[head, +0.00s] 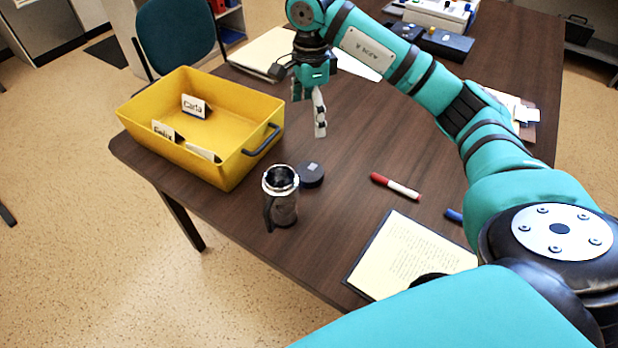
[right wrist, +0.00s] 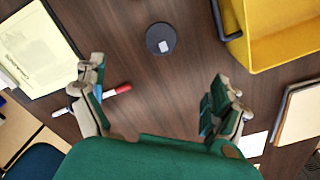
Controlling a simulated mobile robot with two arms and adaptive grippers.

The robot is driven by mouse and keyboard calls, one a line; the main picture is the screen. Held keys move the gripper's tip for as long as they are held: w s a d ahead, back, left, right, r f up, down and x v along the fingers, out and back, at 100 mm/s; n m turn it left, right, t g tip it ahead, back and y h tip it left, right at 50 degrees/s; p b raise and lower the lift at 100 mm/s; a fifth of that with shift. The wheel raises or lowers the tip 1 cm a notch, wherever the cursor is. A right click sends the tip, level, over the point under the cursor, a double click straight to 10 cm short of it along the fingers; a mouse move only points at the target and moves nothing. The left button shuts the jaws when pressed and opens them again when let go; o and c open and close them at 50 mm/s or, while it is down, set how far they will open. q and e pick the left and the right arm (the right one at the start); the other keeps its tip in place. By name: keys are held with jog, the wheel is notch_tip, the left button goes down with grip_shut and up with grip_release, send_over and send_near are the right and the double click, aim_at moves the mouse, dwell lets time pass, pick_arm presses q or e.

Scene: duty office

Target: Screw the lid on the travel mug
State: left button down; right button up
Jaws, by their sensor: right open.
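The travel mug (head: 283,203) stands upright on the brown table near its front edge, open at the top, with a dark handle and a light rim. The round black lid (head: 311,174) lies flat on the table just behind and right of the mug, with a small light mark on top. The lid also shows in the right wrist view (right wrist: 161,39), ahead of the fingers. My right gripper (head: 319,130) is open and empty above the table, behind the lid. In the right wrist view its two fingers (right wrist: 163,102) are spread wide with bare table between them. My left gripper does not show.
A yellow tray (head: 235,168) with name cards stands left of the mug. A red and white marker (head: 396,186), a blue pen (head: 453,215) and a clipboard with paper (head: 408,255) lie to the right. Papers (head: 266,52) and devices (head: 447,42) lie farther back. The table middle is clear.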

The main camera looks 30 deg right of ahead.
jog(key=f, duration=0.2)
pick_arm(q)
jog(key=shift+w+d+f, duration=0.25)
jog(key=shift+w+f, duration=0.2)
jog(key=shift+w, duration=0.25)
pick_arm(e)
send_over(309, 171)
notch_tip(309, 171, down, 12)
jog(key=shift+d+f, duration=0.1)
jog(key=shift+d, duration=0.05)
jog(key=shift+s+f, duration=0.1)
jog(key=shift+f, duration=0.25)
notch_tip(309, 171, down, 4)
jog(key=shift+f+p, duration=0.2)
jog(key=shift+p, duration=0.2)
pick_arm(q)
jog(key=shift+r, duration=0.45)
